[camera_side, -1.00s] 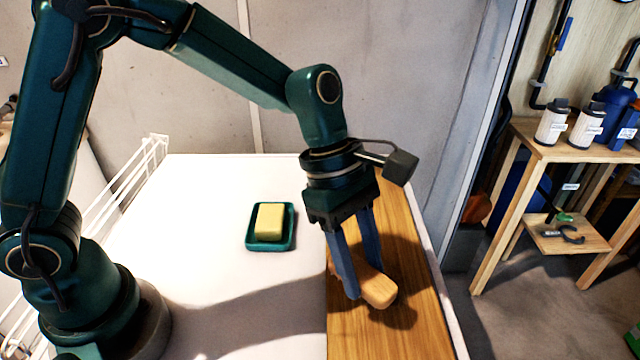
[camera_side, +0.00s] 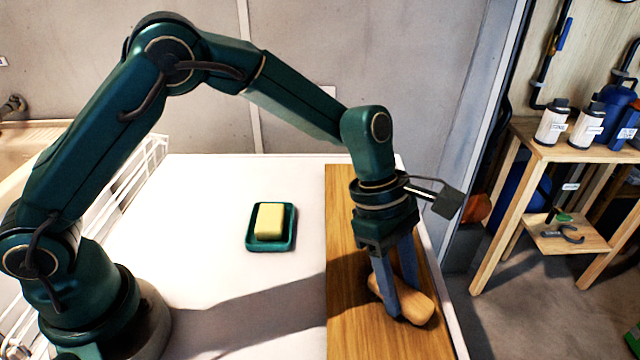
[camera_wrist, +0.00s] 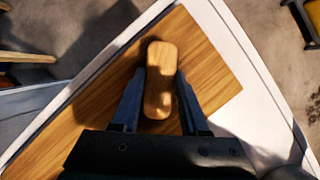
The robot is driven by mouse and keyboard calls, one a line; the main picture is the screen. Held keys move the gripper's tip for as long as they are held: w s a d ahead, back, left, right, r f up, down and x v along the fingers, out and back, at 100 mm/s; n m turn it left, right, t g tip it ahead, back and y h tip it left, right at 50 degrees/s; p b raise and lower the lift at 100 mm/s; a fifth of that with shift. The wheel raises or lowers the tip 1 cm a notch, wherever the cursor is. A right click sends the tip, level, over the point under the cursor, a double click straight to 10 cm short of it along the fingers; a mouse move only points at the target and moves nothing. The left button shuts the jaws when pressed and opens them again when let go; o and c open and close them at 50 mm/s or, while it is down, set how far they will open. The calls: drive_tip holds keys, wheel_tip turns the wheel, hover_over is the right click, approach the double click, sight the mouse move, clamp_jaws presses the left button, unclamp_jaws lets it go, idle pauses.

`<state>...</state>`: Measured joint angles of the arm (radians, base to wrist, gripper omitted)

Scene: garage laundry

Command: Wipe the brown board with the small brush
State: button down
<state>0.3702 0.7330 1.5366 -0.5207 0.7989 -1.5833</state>
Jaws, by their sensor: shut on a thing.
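The brown board (camera_side: 345,215) lies along the right side of the white table top, and it also shows in the wrist view (camera_wrist: 205,75). My gripper (camera_side: 397,303) is over the board's right half, with its blue-grey fingers pointing down. It is shut on the small brush (camera_side: 417,308), which has a light wooden back. In the wrist view the brush (camera_wrist: 160,80) sits between the two fingers (camera_wrist: 158,98). The brush is low at the board; its bristles are hidden, so I cannot tell whether they touch the wood.
A yellow soap bar (camera_side: 270,220) sits in a teal dish (camera_side: 290,240) left of the board. A white wire rack (camera_side: 145,165) stands at the table's left edge. A wooden shelf unit (camera_side: 560,150) with bottles stands beyond the right edge.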

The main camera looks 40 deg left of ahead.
drive_tip(key=shift+w+d, duration=0.9)
drive_tip(key=shift+w+a, duration=0.45)
drive_tip(key=shift+a, duration=0.3)
drive_tip(key=shift+s+a, duration=2.55)
drive_tip(key=shift+s, duration=0.15)
drive_tip(key=shift+w+a, duration=0.45)
drive_tip(key=shift+a, duration=0.1)
drive_tip(key=shift+w, duration=0.2)
drive_tip(key=shift+w+d, duration=2.65)
drive_tip(key=shift+d, duration=0.1)
drive_tip(key=shift+w+a, duration=0.55)
drive_tip(key=shift+a, duration=0.05)
drive_tip(key=shift+s+a, duration=2.8)
drive_tip(key=shift+s, duration=0.1)
wheel_tip(320, 180, up, 8)
